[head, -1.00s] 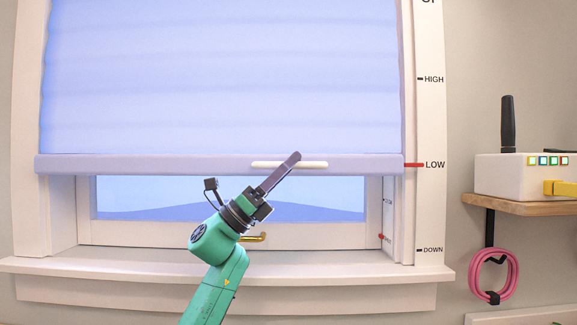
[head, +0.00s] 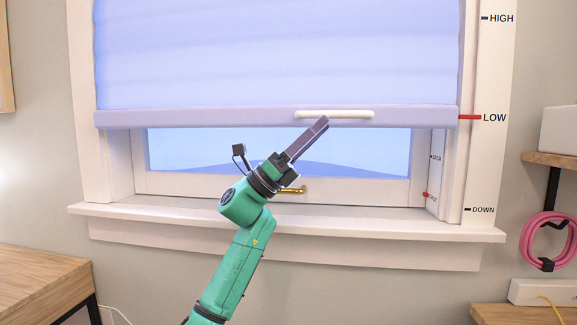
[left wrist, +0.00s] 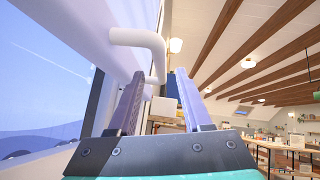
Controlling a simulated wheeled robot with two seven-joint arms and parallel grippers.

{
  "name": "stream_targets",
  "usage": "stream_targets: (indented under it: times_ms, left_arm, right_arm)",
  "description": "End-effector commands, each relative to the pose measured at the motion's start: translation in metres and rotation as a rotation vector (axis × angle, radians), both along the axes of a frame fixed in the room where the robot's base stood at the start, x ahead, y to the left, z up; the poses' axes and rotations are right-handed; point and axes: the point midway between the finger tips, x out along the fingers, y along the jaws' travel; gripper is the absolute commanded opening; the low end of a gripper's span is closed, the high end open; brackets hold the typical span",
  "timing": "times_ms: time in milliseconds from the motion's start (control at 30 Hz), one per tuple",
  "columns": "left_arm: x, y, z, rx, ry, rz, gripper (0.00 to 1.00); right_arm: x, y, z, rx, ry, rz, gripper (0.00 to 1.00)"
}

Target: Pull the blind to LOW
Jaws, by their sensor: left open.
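The pale lavender blind (head: 275,55) covers the upper part of the window. Its bottom bar (head: 200,118) is level with the LOW label (head: 494,118), and the red pointer (head: 469,117) at its right end is at LOW. The white handle (head: 350,115) is on the bar, right of centre. My left gripper (head: 320,124) is open, with its tips just below and in front of the handle. In the left wrist view, the handle (left wrist: 142,38) curves beyond the open fingers (left wrist: 160,78), with nothing held between them. My right gripper is out of view.
The scale strip (head: 488,70) shows HIGH above and DOWN below. The window sill (head: 400,222) juts out under the blind. A wooden desk (head: 40,285) is at lower left. Shelves and a pink cable coil (head: 545,240) are at right.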

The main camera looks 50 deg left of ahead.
Motion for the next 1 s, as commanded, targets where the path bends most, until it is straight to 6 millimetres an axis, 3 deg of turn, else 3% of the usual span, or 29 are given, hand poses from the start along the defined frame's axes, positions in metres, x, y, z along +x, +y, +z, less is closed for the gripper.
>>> stream_targets:
  times_ms: [33,200,400,567,1000]
  left_arm:
    - [-0.005,0.005,-0.013,-0.001,0.004,0.002,0.50]
    - [-0.026,0.024,-0.040,-0.001,0.003,0.001,0.50]
    - [-0.048,0.043,-0.065,0.000,0.001,0.001,0.50]
    - [-0.054,0.048,-0.069,0.000,0.000,0.000,0.50]
    - [-0.054,0.048,-0.069,0.000,0.000,0.000,0.50]
  right_arm:
    - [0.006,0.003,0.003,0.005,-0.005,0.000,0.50]
    - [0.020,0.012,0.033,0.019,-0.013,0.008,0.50]
    - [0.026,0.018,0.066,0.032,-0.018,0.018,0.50]
    - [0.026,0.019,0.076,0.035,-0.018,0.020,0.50]
    - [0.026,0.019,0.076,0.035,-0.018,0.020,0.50]
